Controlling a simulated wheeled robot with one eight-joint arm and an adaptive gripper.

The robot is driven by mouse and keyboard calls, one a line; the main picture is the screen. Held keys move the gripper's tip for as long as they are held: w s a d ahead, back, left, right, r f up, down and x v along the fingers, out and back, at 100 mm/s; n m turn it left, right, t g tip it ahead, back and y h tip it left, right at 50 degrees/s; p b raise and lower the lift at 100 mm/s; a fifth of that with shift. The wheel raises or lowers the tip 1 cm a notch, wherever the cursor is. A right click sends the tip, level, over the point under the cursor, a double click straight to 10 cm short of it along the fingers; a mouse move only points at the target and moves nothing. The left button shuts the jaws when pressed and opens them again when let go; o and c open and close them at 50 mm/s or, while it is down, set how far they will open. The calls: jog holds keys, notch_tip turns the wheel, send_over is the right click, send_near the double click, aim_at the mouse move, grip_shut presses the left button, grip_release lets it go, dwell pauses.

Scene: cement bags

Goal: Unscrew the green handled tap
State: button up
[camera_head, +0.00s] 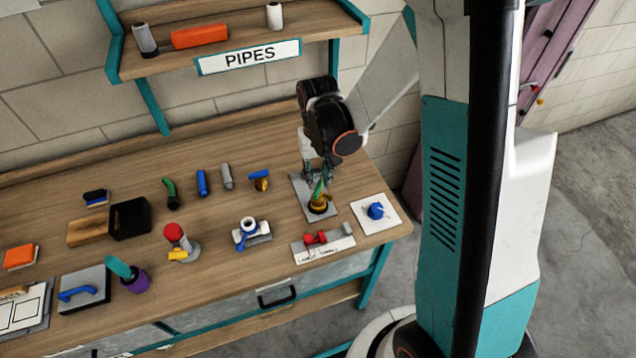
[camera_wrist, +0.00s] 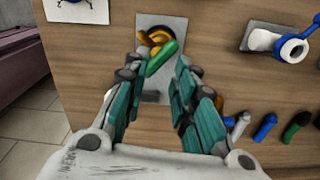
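The green handled tap has a brass-yellow body and a green lever handle (camera_head: 319,191). It stands on a grey plate (camera_head: 303,186) near the right end of the workbench. In the wrist view the green handle (camera_wrist: 164,57) points diagonally toward me, with the brass body (camera_wrist: 157,37) beyond it. My gripper (camera_head: 320,173) is above the tap, pointing down. In the wrist view my gripper (camera_wrist: 159,66) is open, with a clear gap between its fingers. The handle's near end lies between the fingertips; contact cannot be told.
A blue tap on a white plate (camera_head: 391,222) stands to the right. A red-handled valve (camera_head: 315,238) is in front. A blue-handled white pipe fitting (camera_head: 249,228) and several loose pipe pieces lie to the left. The PIPES shelf (camera_head: 290,24) hangs above the bench's back.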

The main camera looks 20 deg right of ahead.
aim_at(318, 187)
jog(key=m+b, duration=0.1)
jog(key=m, duration=0.4)
jog(key=shift+f, duration=0.1)
jog(key=shift+f+m+b, duration=0.3)
jog(key=shift+m+b, duration=0.1)
jog(key=shift+b, duration=0.25)
notch_tip(318, 187, down, 3)
jog(key=b, duration=0.3)
jog(key=shift+f, duration=0.1)
jog(key=c, duration=0.5)
grip_shut()
